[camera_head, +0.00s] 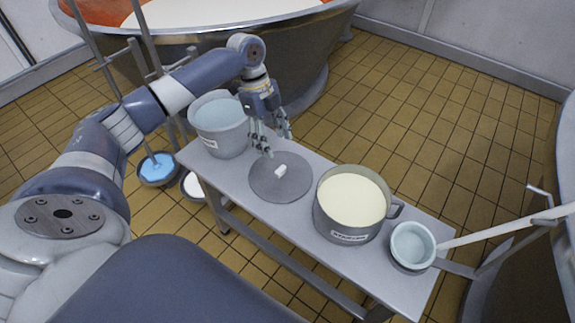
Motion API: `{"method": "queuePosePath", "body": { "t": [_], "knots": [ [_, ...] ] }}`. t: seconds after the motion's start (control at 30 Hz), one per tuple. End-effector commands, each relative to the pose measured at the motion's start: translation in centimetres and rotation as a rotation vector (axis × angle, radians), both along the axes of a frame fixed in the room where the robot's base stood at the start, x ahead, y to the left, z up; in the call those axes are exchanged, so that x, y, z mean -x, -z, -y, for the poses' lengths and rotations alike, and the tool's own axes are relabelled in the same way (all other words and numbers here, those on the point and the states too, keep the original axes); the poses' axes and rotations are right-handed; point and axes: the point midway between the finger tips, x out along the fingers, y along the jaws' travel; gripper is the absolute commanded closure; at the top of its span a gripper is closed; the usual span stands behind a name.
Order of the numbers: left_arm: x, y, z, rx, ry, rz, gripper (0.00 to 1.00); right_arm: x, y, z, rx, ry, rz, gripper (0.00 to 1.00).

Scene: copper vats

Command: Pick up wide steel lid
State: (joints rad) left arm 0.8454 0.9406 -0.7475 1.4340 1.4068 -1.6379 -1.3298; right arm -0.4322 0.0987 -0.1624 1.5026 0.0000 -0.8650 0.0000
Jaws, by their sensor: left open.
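The wide steel lid (276,188) is a flat grey disc with a small white block-like handle (280,171) at its middle. It lies flat on the bench, between a bucket and a pot. My left gripper (272,149) comes down from above, with its fingers spread and nothing between them. The fingertips look to be above the far part of the lid, close to the handle; I cannot tell the exact height. My right gripper is not in view.
The grey bench (299,221) also holds a bucket of pale liquid (221,139), a pot of cream (337,223) and a small pail (412,263) beside a long pale handle (500,229). A large vat (325,40) stands behind. Tiled floor is open at right.

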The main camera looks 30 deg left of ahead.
Motion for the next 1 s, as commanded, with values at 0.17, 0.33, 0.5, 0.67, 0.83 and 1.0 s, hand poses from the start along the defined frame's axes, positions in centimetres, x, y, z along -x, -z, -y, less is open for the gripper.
{"method": "queuePosePath", "body": {
  "t": [0.17, 0.33, 0.5, 0.67, 0.83, 1.0],
  "knots": [
    [0.2, 3.1, 0.8, 0.001, 0.001, -0.004, 0.43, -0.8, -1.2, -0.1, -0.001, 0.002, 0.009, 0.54],
    [0.1, 4.6, 1.2, 0.0, -0.001, -0.001, 0.43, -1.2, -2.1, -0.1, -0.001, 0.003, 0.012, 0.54],
    [0.2, 6.3, 1.4, 0.0, 0.0, -0.003, 0.43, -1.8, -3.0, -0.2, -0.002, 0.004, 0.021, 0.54],
    [0.1, 8.7, 1.7, 0.001, 0.002, -0.003, 0.43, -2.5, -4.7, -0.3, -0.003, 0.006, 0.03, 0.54],
    [0.1, 9.9, 2.0, -0.001, 0.0, -0.001, 0.43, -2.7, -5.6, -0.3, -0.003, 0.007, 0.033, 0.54],
    [0.1, 10.0, 2.1, -0.001, 0.0, -0.001, 0.43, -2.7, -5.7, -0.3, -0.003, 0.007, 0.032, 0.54]
  ]
}}
